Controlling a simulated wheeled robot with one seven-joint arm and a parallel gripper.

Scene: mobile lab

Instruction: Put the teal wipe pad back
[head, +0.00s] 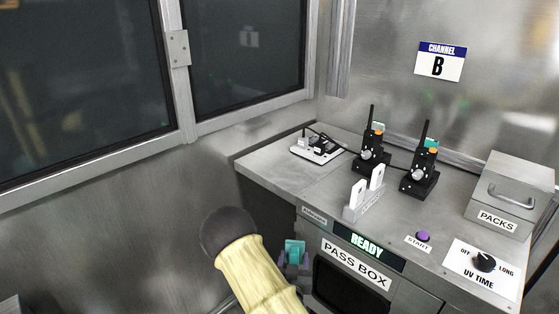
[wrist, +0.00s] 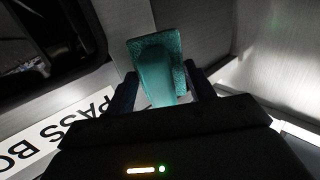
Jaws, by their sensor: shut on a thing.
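The teal wipe pad (wrist: 156,75) is held between the two dark fingers of my gripper (wrist: 163,88), which is shut on it. In the head view the pad (head: 294,249) shows as a small teal block at my gripper (head: 293,261), in front of the pass box (head: 356,265) and left of its label. In the wrist view the pad has a flat plate at the far side and a rounded grip toward me. My arm hides part of the area below.
A grey counter (head: 290,178) holds a white rack with two upright white pieces (head: 363,197), two black radios (head: 371,155) (head: 420,175) with teal parts, and a white power strip (head: 317,150). A START button (head: 423,236), UV TIME dial (head: 485,262) and PACKS box (head: 508,194) stand at right. The READY sign (head: 367,246) is lit.

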